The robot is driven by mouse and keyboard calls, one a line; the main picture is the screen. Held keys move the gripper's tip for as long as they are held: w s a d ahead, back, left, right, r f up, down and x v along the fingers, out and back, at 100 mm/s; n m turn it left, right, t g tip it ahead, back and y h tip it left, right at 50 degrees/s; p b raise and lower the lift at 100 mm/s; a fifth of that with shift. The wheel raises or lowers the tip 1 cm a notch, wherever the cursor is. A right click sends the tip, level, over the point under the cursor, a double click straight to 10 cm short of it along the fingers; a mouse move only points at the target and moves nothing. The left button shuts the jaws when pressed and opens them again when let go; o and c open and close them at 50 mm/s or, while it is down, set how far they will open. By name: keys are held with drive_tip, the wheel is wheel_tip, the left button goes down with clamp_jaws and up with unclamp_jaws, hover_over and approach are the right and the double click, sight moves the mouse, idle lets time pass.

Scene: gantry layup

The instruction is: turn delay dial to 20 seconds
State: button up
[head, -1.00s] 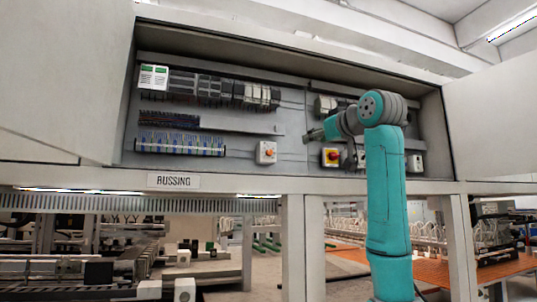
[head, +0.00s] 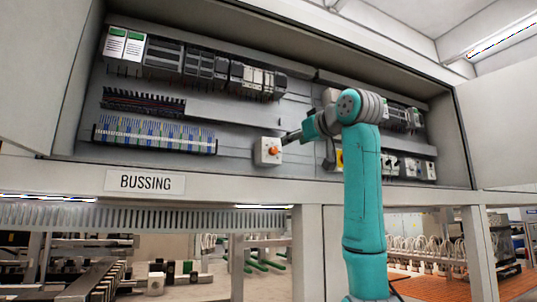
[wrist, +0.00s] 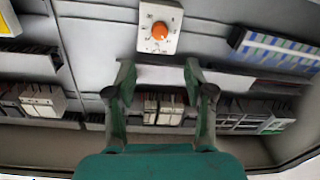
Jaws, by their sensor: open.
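The delay dial is an orange knob (head: 273,150) on a white square plate (head: 262,151) on the cabinet's back panel. In the wrist view the orange knob (wrist: 160,31) shows on its white plate (wrist: 172,46), with small marks around the knob too small to read. The wrist picture looks upside down. My gripper (wrist: 157,68) is open and empty, its two fingers spread below the plate in the wrist view, apart from the knob. In the head view my gripper (head: 287,137) is just right of the plate. The gap to the knob is hard to judge.
Module rows (head: 195,63), a blue-striped terminal block (head: 155,134) and a dark strip (head: 143,102) fill the panel's left. A yellow-backed switch (head: 339,159) sits right, partly behind my arm. The BUSSING label (head: 145,182) is on the lower beam. Open doors (head: 45,75) flank the cabinet.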

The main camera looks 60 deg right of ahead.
sight(275, 150)
drive_tip(key=x, duration=1.1)
clamp_jaws()
